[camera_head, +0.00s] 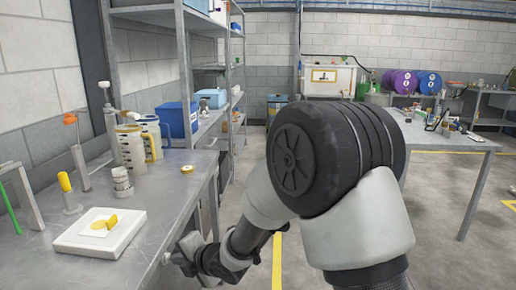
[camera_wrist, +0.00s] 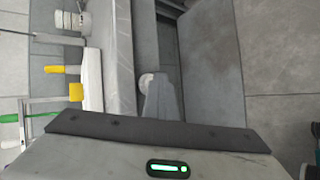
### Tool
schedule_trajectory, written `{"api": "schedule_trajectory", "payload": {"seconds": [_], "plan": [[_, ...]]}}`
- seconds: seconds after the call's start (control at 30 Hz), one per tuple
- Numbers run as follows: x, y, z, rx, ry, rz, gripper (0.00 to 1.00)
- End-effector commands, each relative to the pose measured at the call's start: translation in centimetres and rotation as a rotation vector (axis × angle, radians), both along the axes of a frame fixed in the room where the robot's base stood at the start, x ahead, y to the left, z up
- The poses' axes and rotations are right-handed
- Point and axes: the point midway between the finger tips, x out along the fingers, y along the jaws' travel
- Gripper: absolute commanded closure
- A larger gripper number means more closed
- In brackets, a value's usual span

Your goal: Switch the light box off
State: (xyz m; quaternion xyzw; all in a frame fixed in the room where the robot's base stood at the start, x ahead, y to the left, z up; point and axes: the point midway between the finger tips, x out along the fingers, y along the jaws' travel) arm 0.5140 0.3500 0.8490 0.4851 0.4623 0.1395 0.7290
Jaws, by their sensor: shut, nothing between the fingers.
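The light box (camera_head: 75,243) is a flat white slab on the left workbench, with a paler panel and a yellow piece (camera_head: 105,223) on top. I cannot tell whether it is lit. It shows edge-on in the wrist view (camera_wrist: 93,75). A small pale round knob (camera_head: 166,258) sits at the bench's front edge; it also shows in the wrist view (camera_wrist: 146,80). My gripper (camera_head: 181,256) is shut and empty, low beside the bench edge. In the wrist view its fingers (camera_wrist: 162,98) are close to the knob; I cannot tell whether they touch it.
The metal bench (camera_head: 175,205) also holds jugs (camera_head: 131,147), a yellow-handled tool (camera_head: 67,190) and a white stacked pot (camera_head: 122,182). A shelf rack with a blue bin (camera_head: 176,119) stands behind. Another table (camera_head: 455,142) is at right. Floor between is mostly clear.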

Motion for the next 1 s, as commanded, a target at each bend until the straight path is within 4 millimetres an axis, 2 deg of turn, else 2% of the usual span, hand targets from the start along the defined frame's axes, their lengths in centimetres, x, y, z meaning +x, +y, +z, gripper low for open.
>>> {"api": "schedule_trajectory", "payload": {"seconds": [0.03,0.13,0.7,1.0], "plan": [[-0.4,1.2,0.6,0.014,-0.009,0.022,1.0],[-0.4,1.0,0.6,0.014,-0.01,0.021,1.0],[-0.6,-5.0,0.3,0.007,-0.003,0.008,1.0],[-0.7,-5.6,0.2,0.006,-0.003,0.008,1.0]]}}
